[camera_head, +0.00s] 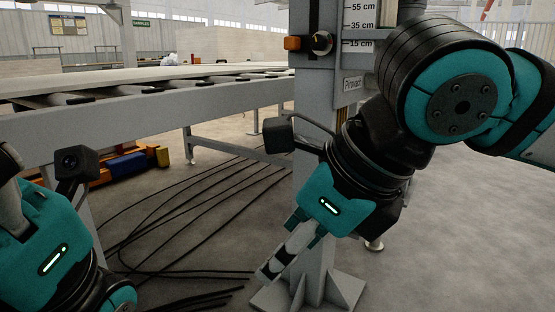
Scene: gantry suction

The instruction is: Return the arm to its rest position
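My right arm comes in from the right, bent at a large teal and black joint. Its gripper (270,268) hangs down and to the left in front of the grey post (312,180). Its fingers look close together in one narrow bar, with nothing seen between them. My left arm shows at the lower left edge with a teal wrist and a small camera. The fingers of my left gripper cannot be made out.
A long conveyor frame (140,122) runs across the left to the post, which carries a small knob (320,43) and a height scale. Black cables (190,205) lie on the floor beneath. The post's gusseted foot (335,293) is below my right gripper. Open floor lies at right.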

